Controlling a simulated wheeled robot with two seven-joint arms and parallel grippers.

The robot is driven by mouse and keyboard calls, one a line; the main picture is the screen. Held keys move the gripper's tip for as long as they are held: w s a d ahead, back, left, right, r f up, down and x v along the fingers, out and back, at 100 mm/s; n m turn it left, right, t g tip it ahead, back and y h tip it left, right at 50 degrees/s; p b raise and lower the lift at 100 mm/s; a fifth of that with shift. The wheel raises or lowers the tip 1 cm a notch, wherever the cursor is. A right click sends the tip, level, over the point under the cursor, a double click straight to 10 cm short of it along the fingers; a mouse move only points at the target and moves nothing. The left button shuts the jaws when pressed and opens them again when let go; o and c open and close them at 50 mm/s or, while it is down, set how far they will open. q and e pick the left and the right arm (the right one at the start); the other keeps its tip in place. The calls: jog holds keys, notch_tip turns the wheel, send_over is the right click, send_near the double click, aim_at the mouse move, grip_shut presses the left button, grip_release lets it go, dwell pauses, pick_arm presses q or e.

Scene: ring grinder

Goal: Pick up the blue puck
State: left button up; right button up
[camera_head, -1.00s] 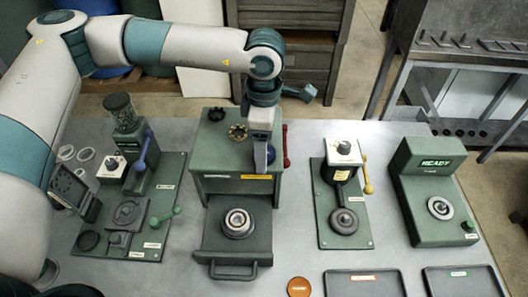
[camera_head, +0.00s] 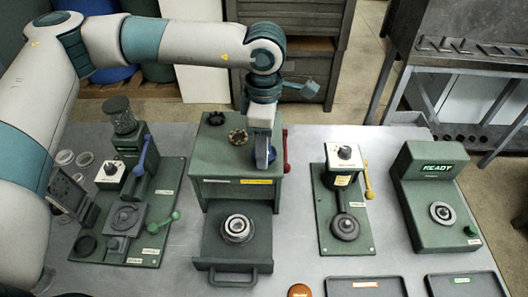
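The blue puck (camera_head: 271,154) shows as a small blue patch at the front right of the green box's top. My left gripper (camera_head: 262,160) points down right over it and hides most of it. I cannot tell whether the fingers are closed on the puck or only around it. My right gripper is not in view.
A red lever (camera_head: 286,152) stands close to the right of my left gripper. An open drawer (camera_head: 206,247) with a metal ring (camera_head: 238,228) is below. Other green machines stand left and right. Two dark trays (camera_head: 345,288) and an orange disc (camera_head: 299,291) lie at the front edge.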

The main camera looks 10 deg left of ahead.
pick_arm(q)
notch_tip(320, 180, up, 2)
jog(key=shift+r+b, duration=0.1)
jog(key=shift+b, duration=0.75)
jog(key=w+d+r+b, duration=0.1)
jog(key=d+r+b, duration=0.4)
jog(key=d, duration=0.6)
jog(key=shift+w+d+r, duration=0.25)
jog(key=shift+d+r, duration=0.05)
jog(key=shift+r, duration=0.85)
